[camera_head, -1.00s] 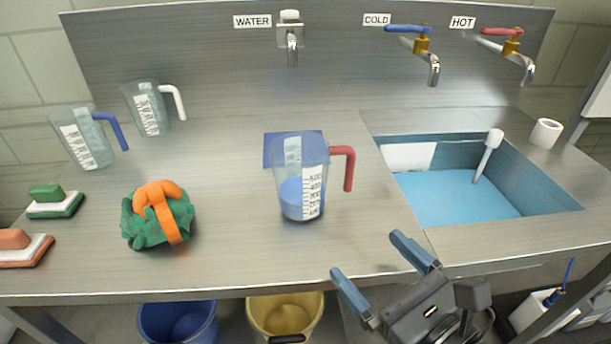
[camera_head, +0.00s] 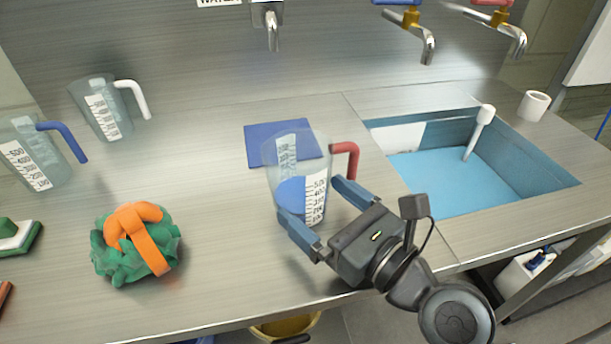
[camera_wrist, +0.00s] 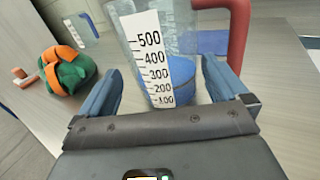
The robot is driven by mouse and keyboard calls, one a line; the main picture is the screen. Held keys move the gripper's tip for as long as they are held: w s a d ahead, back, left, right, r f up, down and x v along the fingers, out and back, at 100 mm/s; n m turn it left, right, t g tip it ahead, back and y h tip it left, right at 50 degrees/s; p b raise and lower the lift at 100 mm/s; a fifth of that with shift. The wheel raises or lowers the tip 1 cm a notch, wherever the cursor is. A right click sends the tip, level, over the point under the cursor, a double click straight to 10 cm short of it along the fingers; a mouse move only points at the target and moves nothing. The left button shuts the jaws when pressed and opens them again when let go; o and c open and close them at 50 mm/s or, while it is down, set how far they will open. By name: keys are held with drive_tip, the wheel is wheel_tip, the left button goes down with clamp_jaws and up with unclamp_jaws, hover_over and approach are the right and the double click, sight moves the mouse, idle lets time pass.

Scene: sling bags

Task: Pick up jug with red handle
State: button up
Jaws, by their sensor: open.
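The clear jug with the red handle (camera_head: 293,172) stands upright on the steel counter, in front of the blue square mat. Its red handle (camera_head: 352,158) points right, and blue shows inside behind the measuring scale. My gripper (camera_head: 318,204) is open at the jug's near side, its blue fingers spread toward the lower body. In the wrist view the jug (camera_wrist: 150,45) stands ahead between the two fingers (camera_wrist: 158,88), with the red handle (camera_wrist: 238,35) at the upper right, beyond the right finger. Whether the fingers touch the jug, I cannot tell.
A white-handled jug (camera_head: 101,108) and a blue-handled jug (camera_head: 35,155) stand at the left. A green bundle with an orange strap (camera_head: 138,250) lies at the front left. A blue sink (camera_head: 450,185) is at the right, with taps above. The counter between bundle and jug is clear.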

drive_tip(key=x, duration=0.6)
drive_tip(key=shift+w+r, duration=0.15)
drive_tip(key=shift+r, duration=0.2)
drive_tip(key=shift+d, duration=0.1)
drive_tip(key=c, duration=0.9)
